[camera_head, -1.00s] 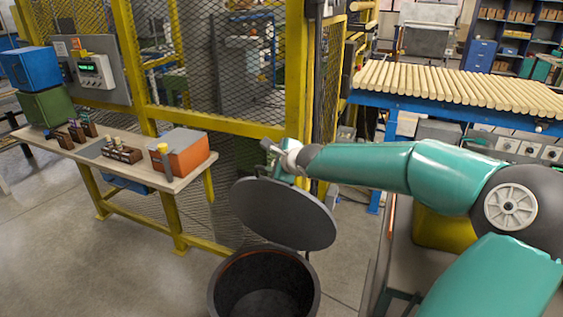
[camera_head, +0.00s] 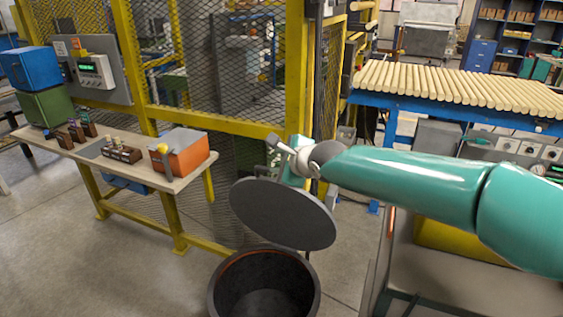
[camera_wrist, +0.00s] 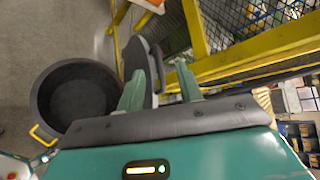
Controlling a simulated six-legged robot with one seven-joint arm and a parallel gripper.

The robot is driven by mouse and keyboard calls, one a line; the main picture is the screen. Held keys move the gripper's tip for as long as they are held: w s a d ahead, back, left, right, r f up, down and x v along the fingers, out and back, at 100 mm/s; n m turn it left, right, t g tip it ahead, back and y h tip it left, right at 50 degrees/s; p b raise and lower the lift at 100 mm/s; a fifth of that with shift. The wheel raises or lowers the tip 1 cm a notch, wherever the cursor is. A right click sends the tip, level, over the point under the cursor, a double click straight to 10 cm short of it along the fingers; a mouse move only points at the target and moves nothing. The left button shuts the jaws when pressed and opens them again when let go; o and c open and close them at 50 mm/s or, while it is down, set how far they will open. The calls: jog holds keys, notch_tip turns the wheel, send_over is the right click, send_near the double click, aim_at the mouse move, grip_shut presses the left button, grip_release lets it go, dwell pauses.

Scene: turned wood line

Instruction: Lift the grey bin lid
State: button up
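The grey bin lid (camera_head: 283,213) is a round flat disc. It stands tilted above the dark round bin (camera_head: 216,292), whose mouth is uncovered and whose inside looks dark. In the wrist view the lid (camera_wrist: 137,57) shows nearly edge-on beside the bin (camera_wrist: 42,92), partly behind my left finger. My gripper (camera_wrist: 160,85) has its two green fingers spread apart, with a grey part of the lid, seemingly its handle, showing between them. In the head view my gripper (camera_head: 297,172) is just behind the lid's upper edge, mostly hidden; contact cannot be told.
A yellow mesh fence (camera_head: 215,122) stands close behind the lid. A workbench (camera_head: 135,166) with an orange box (camera_head: 180,157) is at the left. A conveyor of pale rods (camera_head: 455,90) is at the back right. Clear floor lies left of the bin.

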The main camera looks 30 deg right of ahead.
jog(key=shift+s+a+r, duration=0.15)
jog(key=shift+s+r, duration=0.05)
jog(key=shift+s, duration=0.2)
jog(key=shift+s+a+r, duration=0.1)
jog(key=shift+s+r, duration=0.1)
jog(key=shift+s, duration=0.2)
jog(key=shift+d, duration=0.1)
